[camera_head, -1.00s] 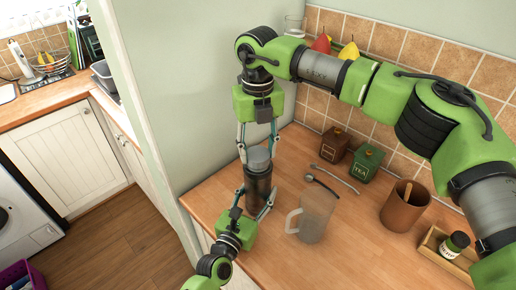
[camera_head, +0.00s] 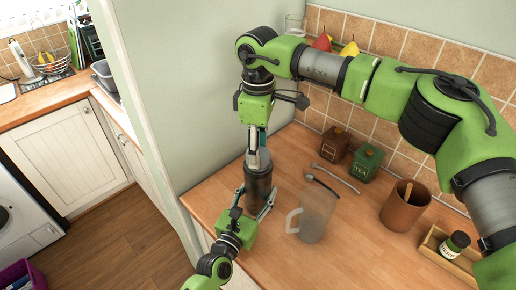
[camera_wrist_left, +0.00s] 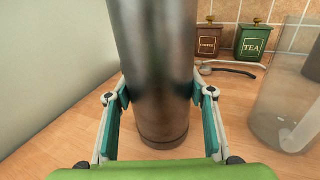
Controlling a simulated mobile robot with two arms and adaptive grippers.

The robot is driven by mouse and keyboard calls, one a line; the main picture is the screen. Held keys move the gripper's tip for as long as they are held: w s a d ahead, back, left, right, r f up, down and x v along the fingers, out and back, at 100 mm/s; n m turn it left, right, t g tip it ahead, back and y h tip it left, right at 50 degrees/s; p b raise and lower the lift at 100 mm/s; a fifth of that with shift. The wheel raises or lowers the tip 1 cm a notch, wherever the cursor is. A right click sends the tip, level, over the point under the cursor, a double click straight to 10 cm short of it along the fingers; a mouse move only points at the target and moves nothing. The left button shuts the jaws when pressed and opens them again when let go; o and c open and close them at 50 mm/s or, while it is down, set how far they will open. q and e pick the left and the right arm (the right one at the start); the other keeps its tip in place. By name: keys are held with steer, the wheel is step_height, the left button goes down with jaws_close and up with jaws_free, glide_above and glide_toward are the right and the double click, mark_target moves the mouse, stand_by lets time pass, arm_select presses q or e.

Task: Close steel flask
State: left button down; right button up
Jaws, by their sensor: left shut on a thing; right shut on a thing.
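The dark steel flask (camera_head: 258,188) stands upright on the wooden counter near its left edge. In the left wrist view its body (camera_wrist_left: 155,70) fills the middle. My left gripper (camera_head: 256,197) is shut around the flask body from the front, one finger on each side; its fingers also show in the left wrist view (camera_wrist_left: 158,97). My right gripper (camera_head: 259,158) points down from above and is shut on the grey lid at the top of the flask. The fingers largely cover the lid. I cannot tell whether the lid is fully seated.
A clear jug (camera_head: 316,215) stands close right of the flask. Behind are a brown tin (camera_head: 335,145), a green tea tin (camera_head: 367,162) and utensils (camera_head: 335,178). A brown pot (camera_head: 404,207) and wooden box (camera_head: 445,250) stand right. A wall (camera_head: 195,110) rises at the left.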

steer(key=m, duration=0.3)
steer(key=shift+r, duration=0.1)
steer(key=o, duration=0.9)
steer(key=shift+o, duration=0.2)
steer(key=shift+r, duration=2.2)
